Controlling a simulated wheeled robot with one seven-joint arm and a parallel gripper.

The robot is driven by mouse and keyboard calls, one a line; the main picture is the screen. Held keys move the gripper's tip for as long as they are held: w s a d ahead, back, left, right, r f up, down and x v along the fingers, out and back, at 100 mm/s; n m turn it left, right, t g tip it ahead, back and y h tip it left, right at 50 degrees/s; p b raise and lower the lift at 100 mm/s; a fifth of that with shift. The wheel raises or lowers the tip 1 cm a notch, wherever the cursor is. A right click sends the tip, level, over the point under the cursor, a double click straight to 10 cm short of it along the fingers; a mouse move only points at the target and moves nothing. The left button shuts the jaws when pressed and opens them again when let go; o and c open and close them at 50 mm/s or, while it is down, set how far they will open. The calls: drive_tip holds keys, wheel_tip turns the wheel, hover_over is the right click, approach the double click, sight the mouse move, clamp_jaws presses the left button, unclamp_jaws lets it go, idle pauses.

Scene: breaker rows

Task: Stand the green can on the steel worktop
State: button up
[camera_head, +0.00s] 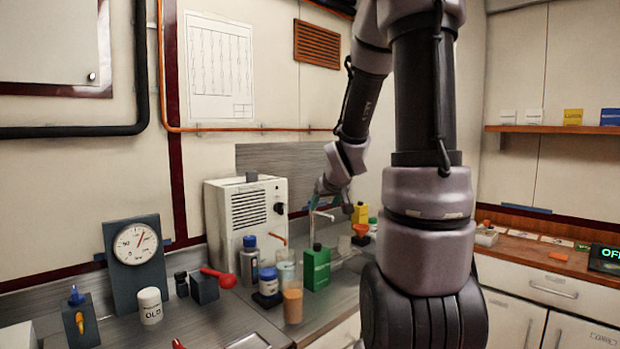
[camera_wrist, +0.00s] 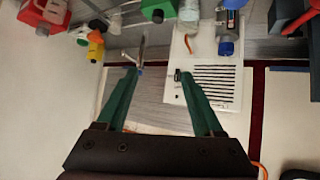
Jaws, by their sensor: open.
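The green can (camera_head: 316,268) is a boxy can with a dark cap. In the wrist view the green can (camera_wrist: 160,7) shows at the top edge, partly cut off. My gripper (camera_head: 332,192) is raised above and behind the can, near the wall and the tap. In the wrist view my gripper (camera_wrist: 158,74) has its two green fingers spread apart with nothing between them.
A white vented box (camera_head: 245,215) stands at the back wall. A blue-lidded jar (camera_head: 268,282), a brown glass (camera_head: 292,302) and a grey bottle (camera_head: 250,262) crowd the can's left. A tap (camera_head: 312,215) and a yellow container (camera_head: 360,213) are behind it.

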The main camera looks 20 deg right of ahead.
drive_tip(key=s+a+r+m+g+y, duration=0.1)
drive_tip(key=s+a+r, duration=0.3)
drive_tip(key=s, duration=0.3)
drive_tip(key=s+a+r+m+g+y, duration=0.1)
drive_tip(key=s+a+r+y, duration=0.1)
drive_tip(key=s+a, duration=0.3)
drive_tip(key=s+a+r+g+y, duration=0.1)
drive_tip(key=s+a+r, duration=0.4)
drive_tip(key=s, duration=0.5)
drive_tip(key=shift+a+r+m, duration=0.2)
drive_tip(key=shift+r+m, duration=0.1)
drive_tip(key=shift+m, duration=0.1)
